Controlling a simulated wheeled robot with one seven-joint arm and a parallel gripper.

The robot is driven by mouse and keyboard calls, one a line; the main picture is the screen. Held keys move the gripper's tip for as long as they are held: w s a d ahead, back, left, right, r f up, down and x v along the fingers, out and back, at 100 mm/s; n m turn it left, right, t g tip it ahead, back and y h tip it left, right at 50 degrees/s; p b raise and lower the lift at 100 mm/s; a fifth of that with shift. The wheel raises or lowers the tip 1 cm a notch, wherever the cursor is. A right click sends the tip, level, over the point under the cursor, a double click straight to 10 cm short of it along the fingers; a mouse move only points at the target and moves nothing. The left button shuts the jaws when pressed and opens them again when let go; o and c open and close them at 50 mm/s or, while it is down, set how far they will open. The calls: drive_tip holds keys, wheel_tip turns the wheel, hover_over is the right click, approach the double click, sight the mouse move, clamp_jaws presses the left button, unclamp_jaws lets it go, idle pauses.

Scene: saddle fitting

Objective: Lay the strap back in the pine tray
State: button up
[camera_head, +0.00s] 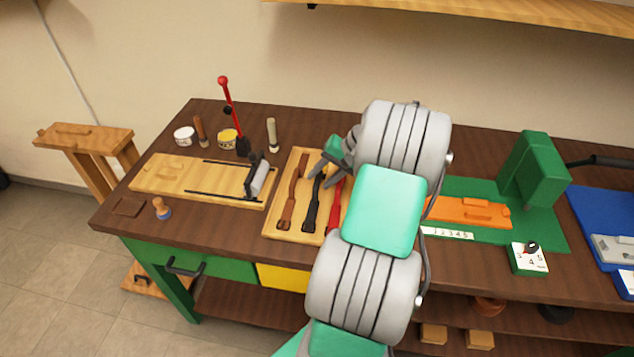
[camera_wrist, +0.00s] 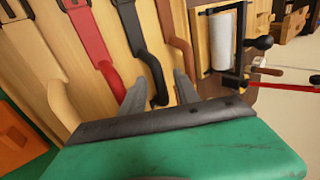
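The pine tray (camera_head: 271,226) lies on the bench with a brown strap (camera_head: 291,195), a black strap (camera_head: 312,205) and a red strap (camera_head: 334,208) side by side in it. In the wrist view a tan strap-like piece (camera_wrist: 62,103) also shows, left of the red strap (camera_wrist: 92,45). My gripper (camera_head: 321,173) is over the far part of the tray. In the wrist view its two fingers (camera_wrist: 159,82) are spread, with the curved end of the black strap (camera_wrist: 147,62) between or just below them. Whether they touch it is unclear. My arm hides the tray's right side.
A wooden board (camera_head: 160,175) with a roller and a red-handled lever (camera_head: 229,110) stand left of the tray. Tins and wooden-handled tools stand behind. A green mat (camera_head: 540,235) with an orange block (camera_head: 470,211) and a green machine (camera_head: 535,170) lie to the right.

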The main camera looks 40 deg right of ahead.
drive_tip(key=v, duration=0.9)
drive_tip(key=shift+s+r+p, duration=0.1)
drive_tip(key=shift+p, duration=0.3)
drive_tip(key=w+a+r+n+g+h, duration=0.1)
drive_tip(key=w+a+n, duration=0.1)
drive_tip(key=a, duration=0.5)
drive_tip(key=w+a+r+n, duration=0.1)
drive_tip(key=w+a+r, duration=0.1)
drive_tip(key=a, duration=0.5)
drive_tip(key=w+a+r+n+g+h, duration=0.1)
drive_tip(key=w+a+n, duration=0.15)
drive_tip(key=a, duration=0.35)
drive_tip(key=s+a+f+n+h, duration=0.2)
drive_tip(key=s+a+n, duration=0.3)
drive_tip(key=s+a, duration=0.6)
drive_tip(key=a, duration=0.4)
drive_tip(key=shift+s, duration=0.35)
drive_tip(key=shift+a+f+n, duration=0.1)
drive_tip(key=shift+n, duration=0.15)
